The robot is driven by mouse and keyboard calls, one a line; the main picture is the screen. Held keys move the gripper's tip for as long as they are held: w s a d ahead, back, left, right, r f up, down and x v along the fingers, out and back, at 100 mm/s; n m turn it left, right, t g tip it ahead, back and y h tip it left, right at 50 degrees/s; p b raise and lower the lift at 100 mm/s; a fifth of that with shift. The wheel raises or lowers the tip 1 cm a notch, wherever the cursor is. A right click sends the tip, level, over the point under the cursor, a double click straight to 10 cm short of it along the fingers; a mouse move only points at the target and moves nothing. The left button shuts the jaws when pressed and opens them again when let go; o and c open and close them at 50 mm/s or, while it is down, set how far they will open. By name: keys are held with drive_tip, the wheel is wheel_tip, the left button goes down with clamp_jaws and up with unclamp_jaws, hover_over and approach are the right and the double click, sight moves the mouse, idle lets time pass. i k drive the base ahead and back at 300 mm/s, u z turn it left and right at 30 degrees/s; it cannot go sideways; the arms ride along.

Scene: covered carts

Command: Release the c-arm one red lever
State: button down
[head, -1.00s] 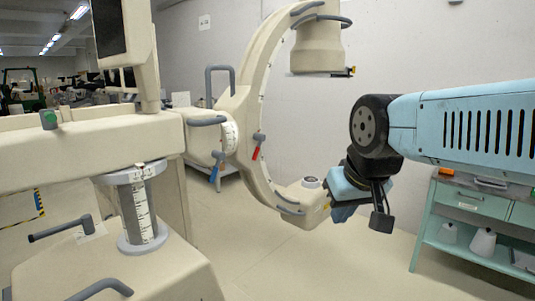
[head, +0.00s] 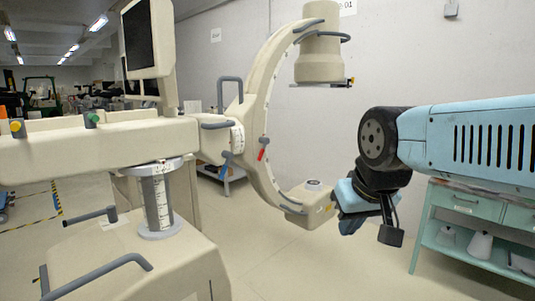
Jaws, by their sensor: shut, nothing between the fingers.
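The C-arm (head: 262,85) is a large cream curved frame in the middle of the head view, with a wide cylindrical head at its top and a box-shaped end at its bottom. Its red lever (head: 263,150) sits on the inner side of the curve and hangs tilted down to the left. A blue lever (head: 225,170) is on the joint to its left. My arm reaches in from the right. My gripper (head: 391,236) points down, right of the C-arm's lower end and well apart from the red lever. The fingers are small and partly hidden behind my wrist.
The cream cart body with a column (head: 157,203) and grey handles fills the left foreground, with a monitor (head: 148,38) above. A teal shelf cart (head: 470,225) stands at the right behind my arm. Bare floor (head: 300,265) lies in front of the C-arm.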

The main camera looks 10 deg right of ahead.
sight(265, 140)
drive_tip(key=u, duration=0.15)
drive_tip(key=i, duration=0.95)
drive_tip(key=z, duration=0.1)
